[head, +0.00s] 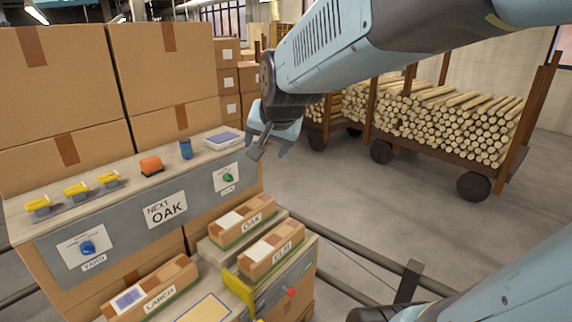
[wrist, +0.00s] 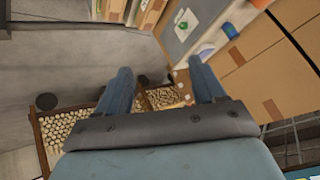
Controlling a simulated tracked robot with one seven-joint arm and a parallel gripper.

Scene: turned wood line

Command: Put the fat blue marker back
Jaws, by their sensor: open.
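A short blue cylinder (head: 186,149) with a dark top stands upright on the ledge in the head view, between an orange block and a pale pad. It is the only thing there that looks like the fat blue marker, but it is too small to be sure. A blue shape (wrist: 230,30) near the top of the wrist view may be the same thing. My gripper (head: 270,150) hangs in the air just right of the ledge's end, apart from the cylinder. Its fingers stand wide apart with nothing between them, as the wrist view (wrist: 163,82) also shows.
The ledge also holds the orange block (head: 151,166), several yellow pieces (head: 76,190) and the pale pad (head: 222,140). Its front has a blue knob (head: 88,248) and a green knob (head: 228,177). Cartons (head: 165,60) rise behind; labelled boxes (head: 272,249) stand below.

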